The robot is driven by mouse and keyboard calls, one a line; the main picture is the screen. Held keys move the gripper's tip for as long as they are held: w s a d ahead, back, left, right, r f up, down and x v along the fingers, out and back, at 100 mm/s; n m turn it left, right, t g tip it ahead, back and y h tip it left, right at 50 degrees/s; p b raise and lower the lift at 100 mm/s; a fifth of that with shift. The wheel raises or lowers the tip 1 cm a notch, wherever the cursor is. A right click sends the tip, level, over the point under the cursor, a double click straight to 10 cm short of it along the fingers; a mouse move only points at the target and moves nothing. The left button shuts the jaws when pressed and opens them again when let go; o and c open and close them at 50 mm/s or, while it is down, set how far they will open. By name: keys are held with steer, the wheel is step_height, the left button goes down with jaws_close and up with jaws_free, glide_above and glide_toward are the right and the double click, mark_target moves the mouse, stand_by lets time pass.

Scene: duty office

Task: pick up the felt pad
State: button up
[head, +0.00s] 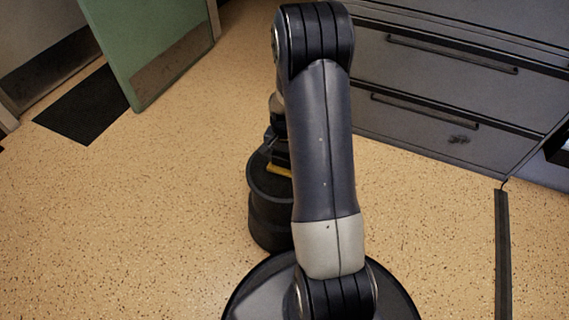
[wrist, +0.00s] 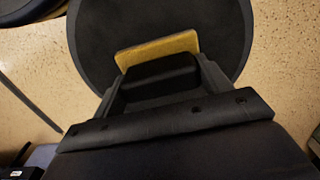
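The felt pad is a yellow-ochre block (wrist: 157,48) with a dark part on its near side, in the upper middle of the wrist view. My gripper (wrist: 160,72) has one finger at each end of it, and both fingers appear to touch it, with no clear gap. The pad is over a round black top. I cannot tell whether it rests on that top or is just above it. In the head view only a small yellow strip of the pad (head: 279,171) shows. My arm hides the rest of it and most of my gripper.
A round black stand or bin (head: 268,222) is under the pad on the speckled floor. Grey drawers (head: 430,110) are at the right back. A green door or panel (head: 150,45) and a dark mat (head: 85,107) are at the left.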

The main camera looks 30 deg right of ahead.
mark_target(284, 156)
steer(key=c, duration=0.4)
step_height(284, 156, up, 10)
steer(key=p, duration=0.4)
steer(key=shift+c, duration=0.2)
steer(key=o, duration=0.4)
steer(key=shift+r, duration=0.1)
steer(key=c, duration=0.3)
